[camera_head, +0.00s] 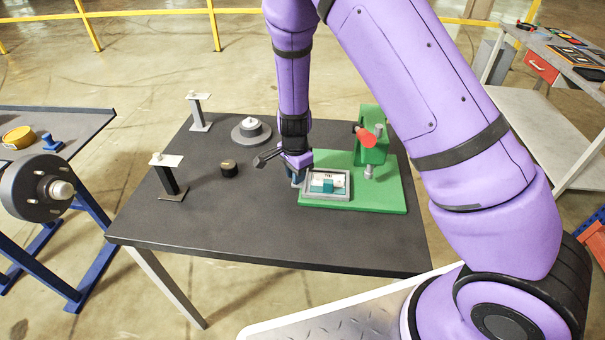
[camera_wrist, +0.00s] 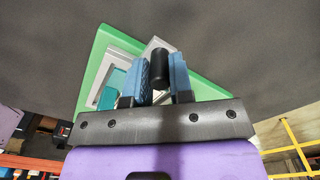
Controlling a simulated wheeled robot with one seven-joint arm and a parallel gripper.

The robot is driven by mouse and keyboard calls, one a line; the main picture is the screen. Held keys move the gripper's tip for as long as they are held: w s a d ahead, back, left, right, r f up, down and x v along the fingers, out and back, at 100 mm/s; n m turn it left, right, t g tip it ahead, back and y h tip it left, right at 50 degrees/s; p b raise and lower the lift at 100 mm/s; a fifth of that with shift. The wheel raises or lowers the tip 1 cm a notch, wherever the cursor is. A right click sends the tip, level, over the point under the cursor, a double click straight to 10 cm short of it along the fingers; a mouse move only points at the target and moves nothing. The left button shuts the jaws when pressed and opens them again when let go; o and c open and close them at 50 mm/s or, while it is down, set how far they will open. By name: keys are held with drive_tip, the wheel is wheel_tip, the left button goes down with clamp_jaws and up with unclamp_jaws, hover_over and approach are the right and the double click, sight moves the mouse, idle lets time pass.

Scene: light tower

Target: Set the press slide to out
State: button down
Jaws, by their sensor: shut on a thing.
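The press has a green base (camera_head: 388,192) and a green column (camera_head: 372,140) with a red handle (camera_head: 365,136), on the right part of the dark table. The press slide, a grey tray frame (camera_head: 325,198) with a white and teal piece in it, lies on the left part of the base. My gripper (camera_head: 297,177) is at the slide's left end. In the wrist view its blue fingers (camera_wrist: 164,78) are shut on the black handle (camera_wrist: 158,62) of the slide. The slide frame (camera_wrist: 109,92) and green base (camera_wrist: 94,62) show behind the fingers. Whether the slide is in or out is hard to tell.
A black knob (camera_head: 229,169), a round grey stepped piece (camera_head: 251,131) and two small stands (camera_head: 170,178) (camera_head: 199,112) are on the table's left half. The table front is clear. Another bench (camera_head: 60,125) stands left; a workbench (camera_head: 545,130) stands right.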

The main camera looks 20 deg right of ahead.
drive_tip(key=shift+w+a, duration=0.15)
drive_tip(key=shift+a, duration=0.05)
drive_tip(key=c, duration=1)
unclamp_jaws()
drive_tip(key=shift+a, duration=0.1)
wheel_tip(320, 180, up, 11)
drive_tip(key=shift+f, duration=0.1)
